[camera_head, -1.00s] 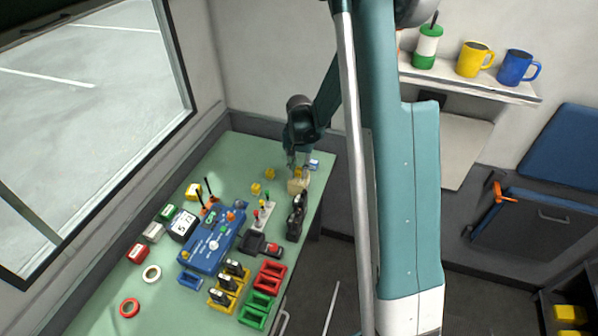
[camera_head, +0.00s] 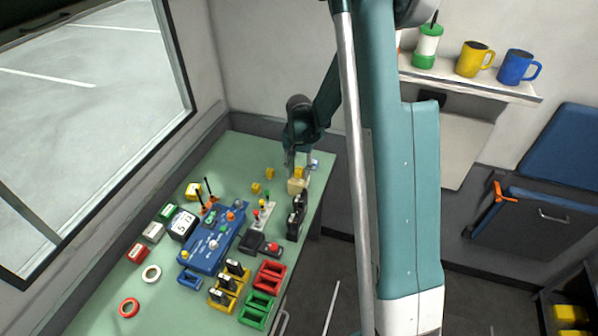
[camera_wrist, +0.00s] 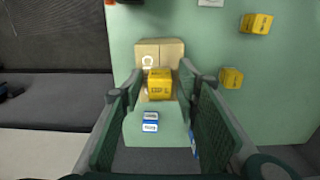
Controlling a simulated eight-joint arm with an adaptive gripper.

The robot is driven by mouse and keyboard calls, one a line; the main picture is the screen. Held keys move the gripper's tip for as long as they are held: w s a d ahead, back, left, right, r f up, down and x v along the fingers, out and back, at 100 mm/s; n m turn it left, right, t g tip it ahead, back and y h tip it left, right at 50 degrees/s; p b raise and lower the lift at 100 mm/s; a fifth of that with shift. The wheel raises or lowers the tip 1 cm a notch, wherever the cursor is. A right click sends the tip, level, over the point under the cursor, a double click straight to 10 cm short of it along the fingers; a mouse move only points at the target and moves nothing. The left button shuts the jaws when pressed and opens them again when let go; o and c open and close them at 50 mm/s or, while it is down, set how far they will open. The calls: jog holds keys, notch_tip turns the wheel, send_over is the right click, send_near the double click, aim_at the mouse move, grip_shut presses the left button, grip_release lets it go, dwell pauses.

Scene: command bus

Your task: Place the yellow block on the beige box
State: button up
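The yellow block (camera_head: 299,173) sits on top of the beige box (camera_head: 296,187) near the far right edge of the green table. In the wrist view the yellow block (camera_wrist: 160,84) shows between my fingertips, with the beige box (camera_wrist: 172,50) behind and around it. My gripper (camera_wrist: 161,77) is open, with a finger on each side of the block and a visible gap to each. In the head view my gripper (camera_head: 299,169) hangs over the box. The contact between block and box is partly hidden.
Two other yellow blocks (camera_head: 269,173) (camera_head: 256,188) lie left of the box. A blue-and-white item (camera_head: 315,164) lies behind it. A black holder (camera_head: 296,220) stands in front. The blue panel (camera_head: 213,243) and coloured trays fill the nearer table.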

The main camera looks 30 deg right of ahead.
aim_at(299, 170)
jog(key=shift+r, duration=0.15)
notch_tip(299, 170, up, 12)
dwell(0.7)
dwell(0.6)
jog(key=s+a+r+n+t, duration=0.2)
jog(key=s+a+r, duration=0.3)
jog(key=s+r, duration=0.25)
jog(key=s+a+r+n+t, duration=0.15)
jog(key=s+a+r, duration=0.25)
jog(key=s+r, duration=0.4)
jog(key=s+a+r+n+t, duration=0.1)
jog(key=s+a+n+t, duration=0.1)
jog(key=s, duration=0.6)
jog(key=s+a+r+n+t, duration=0.1)
jog(key=s+a+r+n, duration=0.1)
jog(key=s, duration=0.5)
jog(key=shift+s+a+n+t, duration=0.35)
jog(key=shift+a+n, duration=0.4)
jog(key=shift+a, duration=0.55)
